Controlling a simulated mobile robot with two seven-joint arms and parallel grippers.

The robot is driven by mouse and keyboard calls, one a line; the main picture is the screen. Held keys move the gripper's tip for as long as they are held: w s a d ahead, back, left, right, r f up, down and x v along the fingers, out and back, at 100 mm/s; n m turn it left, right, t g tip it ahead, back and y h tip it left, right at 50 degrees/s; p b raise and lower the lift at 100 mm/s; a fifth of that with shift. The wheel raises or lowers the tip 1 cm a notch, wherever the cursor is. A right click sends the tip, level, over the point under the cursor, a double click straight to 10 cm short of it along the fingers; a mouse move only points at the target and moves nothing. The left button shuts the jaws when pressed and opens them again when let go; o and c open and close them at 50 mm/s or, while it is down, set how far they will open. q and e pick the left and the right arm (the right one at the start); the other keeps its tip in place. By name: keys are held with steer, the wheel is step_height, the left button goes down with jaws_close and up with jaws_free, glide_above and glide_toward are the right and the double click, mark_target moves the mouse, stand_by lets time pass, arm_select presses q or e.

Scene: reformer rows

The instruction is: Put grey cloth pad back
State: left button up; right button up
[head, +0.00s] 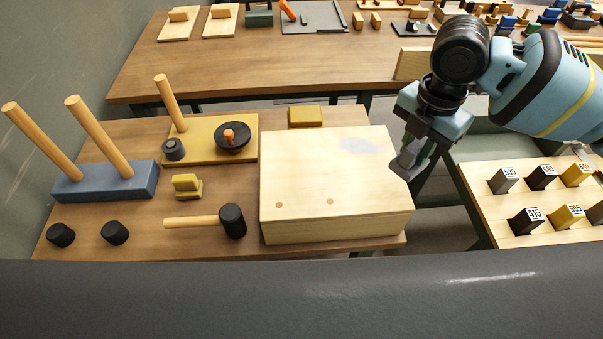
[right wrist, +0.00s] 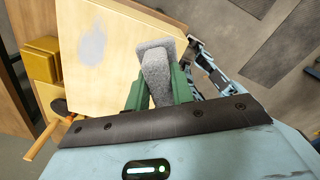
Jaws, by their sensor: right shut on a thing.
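My right gripper (head: 414,150) is at the right end of the light wooden box (head: 330,185), close to its back right corner. It is shut on the grey cloth pad (right wrist: 156,70), which shows between the green fingers in the right wrist view and sticks out past their tips. In the head view the pad (head: 404,166) is a small grey shape below the fingers; I cannot tell whether it touches the box. A pale grey patch (head: 367,146) marks the box top, and it also shows in the right wrist view (right wrist: 92,45). My left gripper is not in view.
Left of the box are a mallet (head: 232,221), a yellow block (head: 186,187), a yellow board (head: 212,153) with a peg, and a blue base (head: 105,182) with two tall pegs. A rack of numbered blocks (head: 530,240) stands at right. The box top is clear.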

mark_target(413, 170)
steer(key=m, duration=0.2)
steer(key=f+m, duration=0.1)
steer(key=m, duration=0.4)
steer(key=shift+s+f, duration=0.15)
steer(key=shift+s, duration=0.25)
steer(key=m, duration=0.3)
steer(key=f+m, duration=0.1)
steer(key=m, duration=0.1)
steer(key=shift+s+a+m, duration=0.1)
steer(key=shift+s+m, duration=0.2)
steer(key=m, duration=0.2)
steer(key=f+m, duration=0.1)
steer(key=m, duration=0.1)
steer(key=s+m, duration=0.1)
steer(key=m, duration=0.2)
steer(key=shift+f, duration=0.2)
steer(key=m, duration=0.4)
steer(key=f+m, duration=0.1)
steer(key=shift+s+a+m, duration=0.1)
steer(key=shift+s+m, duration=0.25)
steer(key=shift+m, duration=0.05)
steer(key=shift+a, duration=0.15)
